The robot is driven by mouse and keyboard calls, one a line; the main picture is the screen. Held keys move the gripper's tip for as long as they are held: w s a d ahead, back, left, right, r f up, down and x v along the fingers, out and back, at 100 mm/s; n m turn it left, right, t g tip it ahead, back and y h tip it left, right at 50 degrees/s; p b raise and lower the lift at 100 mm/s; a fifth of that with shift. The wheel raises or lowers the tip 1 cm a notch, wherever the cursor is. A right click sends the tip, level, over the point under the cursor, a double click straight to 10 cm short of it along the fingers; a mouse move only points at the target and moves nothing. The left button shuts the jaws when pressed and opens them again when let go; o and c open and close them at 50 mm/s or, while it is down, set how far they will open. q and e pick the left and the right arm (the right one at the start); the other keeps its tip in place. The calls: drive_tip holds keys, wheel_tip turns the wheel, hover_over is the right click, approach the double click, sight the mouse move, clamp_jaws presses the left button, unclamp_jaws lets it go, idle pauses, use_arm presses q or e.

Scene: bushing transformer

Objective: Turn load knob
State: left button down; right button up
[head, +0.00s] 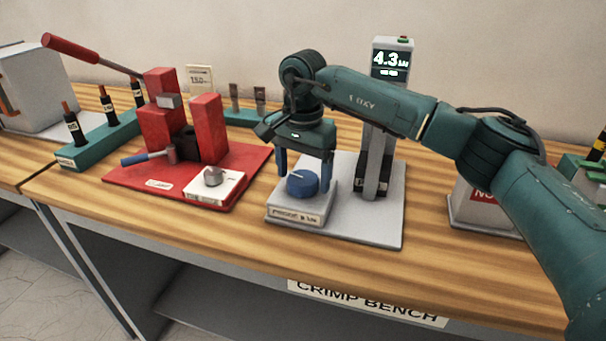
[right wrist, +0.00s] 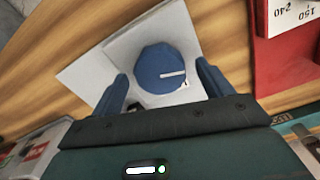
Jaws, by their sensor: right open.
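The load knob (head: 303,183) is a round blue knob with a white pointer line. It sits on a small light block at the front left of a grey plate (head: 378,229). In the right wrist view the knob (right wrist: 160,66) lies between and just ahead of my fingers, its white line pointing right. My right gripper (head: 305,172) is open and points down over the knob, one blue finger on each side. In the wrist view, gaps show between the fingers and the knob. A post display (head: 390,62) on the same plate reads 4.3. My left gripper is not in view.
A red press (head: 205,130) with a long red-handled lever and a white dial block stands to the left. A teal rack (head: 95,142) with dark bushings is further left. A sign block (head: 480,205) stands right, partly behind my arm. The bench front is clear.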

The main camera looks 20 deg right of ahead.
drive_tip(key=shift+f, duration=0.55)
drive_tip(key=c, duration=1)
